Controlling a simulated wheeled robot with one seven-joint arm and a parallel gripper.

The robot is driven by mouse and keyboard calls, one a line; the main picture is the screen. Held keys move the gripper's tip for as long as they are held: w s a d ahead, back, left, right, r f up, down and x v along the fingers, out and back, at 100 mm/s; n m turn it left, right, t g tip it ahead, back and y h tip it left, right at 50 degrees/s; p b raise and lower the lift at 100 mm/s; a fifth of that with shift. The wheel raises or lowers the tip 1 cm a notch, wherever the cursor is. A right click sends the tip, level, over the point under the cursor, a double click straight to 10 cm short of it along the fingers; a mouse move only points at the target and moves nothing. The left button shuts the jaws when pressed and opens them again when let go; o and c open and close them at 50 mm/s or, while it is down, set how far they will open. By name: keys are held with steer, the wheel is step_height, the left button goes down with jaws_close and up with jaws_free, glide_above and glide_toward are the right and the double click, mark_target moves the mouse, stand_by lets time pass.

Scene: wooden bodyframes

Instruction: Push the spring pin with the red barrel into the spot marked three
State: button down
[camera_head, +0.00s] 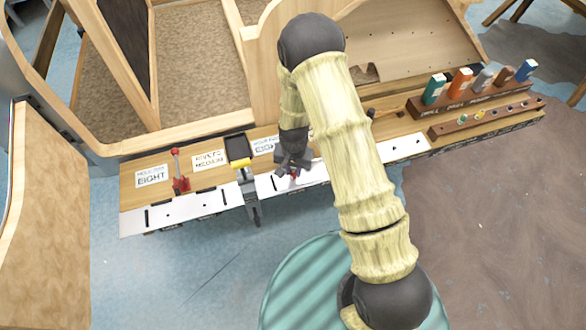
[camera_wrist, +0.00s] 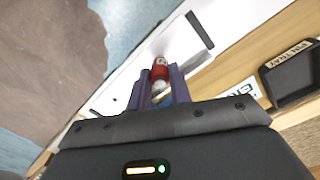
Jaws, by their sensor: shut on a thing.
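The spring pin with the red barrel (camera_wrist: 160,71) shows in the wrist view between the two fingers of my gripper (camera_wrist: 160,85), which is shut on it. In the head view the red of the pin (camera_head: 293,173) shows just below my gripper (camera_head: 294,165), over the white strip (camera_head: 315,174) along the bench's front edge. The fingers hide part of the pin. I cannot tell whether its tip is in a hole. No mark reading three can be read in either view.
A black pin tray (camera_head: 238,148) lies behind. At the right, a wooden rack (camera_head: 470,98) holds several coloured blocks, with a row of small pins (camera_head: 485,116) in front.

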mark_target(294, 171)
steer(key=shift+f+b, duration=0.45)
steer(key=shift+f, duration=0.3)
steer(key=c, duration=1.2)
jaws_free()
step_height(294, 171, up, 18)
steer(key=shift+f+b, duration=0.25)
steer(key=shift+b, duration=0.45)
